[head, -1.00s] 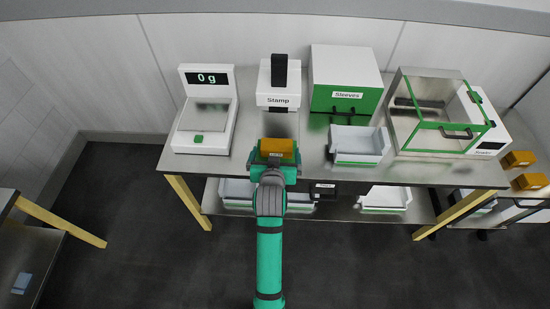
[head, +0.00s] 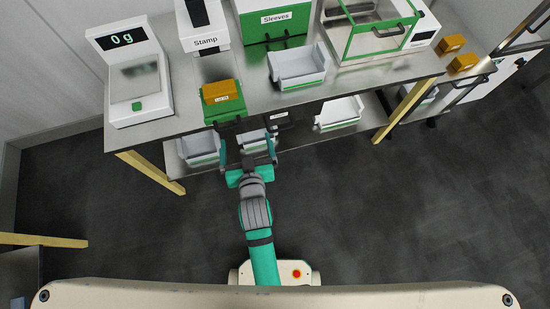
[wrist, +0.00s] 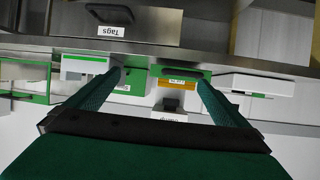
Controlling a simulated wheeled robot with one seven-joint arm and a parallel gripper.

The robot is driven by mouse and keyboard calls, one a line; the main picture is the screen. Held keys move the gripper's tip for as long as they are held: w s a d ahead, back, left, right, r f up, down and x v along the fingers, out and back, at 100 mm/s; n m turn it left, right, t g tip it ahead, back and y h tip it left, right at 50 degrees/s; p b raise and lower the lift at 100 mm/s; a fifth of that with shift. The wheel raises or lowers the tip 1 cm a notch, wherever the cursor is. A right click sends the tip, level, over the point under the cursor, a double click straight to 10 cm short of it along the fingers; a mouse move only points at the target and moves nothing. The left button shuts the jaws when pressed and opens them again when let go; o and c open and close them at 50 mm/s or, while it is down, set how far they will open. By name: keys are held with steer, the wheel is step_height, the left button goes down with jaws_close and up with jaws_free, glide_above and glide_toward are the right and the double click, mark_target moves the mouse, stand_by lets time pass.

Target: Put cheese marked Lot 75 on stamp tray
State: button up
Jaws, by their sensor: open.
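An orange cheese block (head: 221,90) with a small white label sits on the green stamp tray (head: 224,115), in front of the white stamp machine (head: 201,26). The label is too small to read surely. The cheese (wrist: 176,85) and the green tray (wrist: 190,70) also show in the wrist view, between my fingers in the picture. My gripper (head: 246,148) is open and empty, apart from the cheese, in front of the table edge. It also shows in the wrist view (wrist: 160,78).
A scale (head: 135,75) reading 0 g stands left on the steel table. A Sleeves box (head: 272,22), a white bin (head: 298,66) and a glass-fronted case (head: 375,32) stand right. Two more cheeses (head: 451,43) lie far right. White bins (head: 338,112) sit on the lower shelf. Floor in front is clear.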

steer(key=s+d+r+h, duration=0.1)
steer(key=s+d, duration=0.2)
steer(key=s, duration=0.5)
steer(key=s+d+r+m+t, duration=0.1)
steer(key=s+d+r, duration=0.1)
steer(key=s, duration=0.6)
steer(key=s+d+r+m+t+h, duration=0.1)
steer(key=s+d, duration=0.3)
steer(key=s, duration=0.4)
steer(key=shift+s+d+r+h, duration=0.15)
steer(key=shift+r+h, duration=0.15)
steer(key=shift+r, duration=0.3)
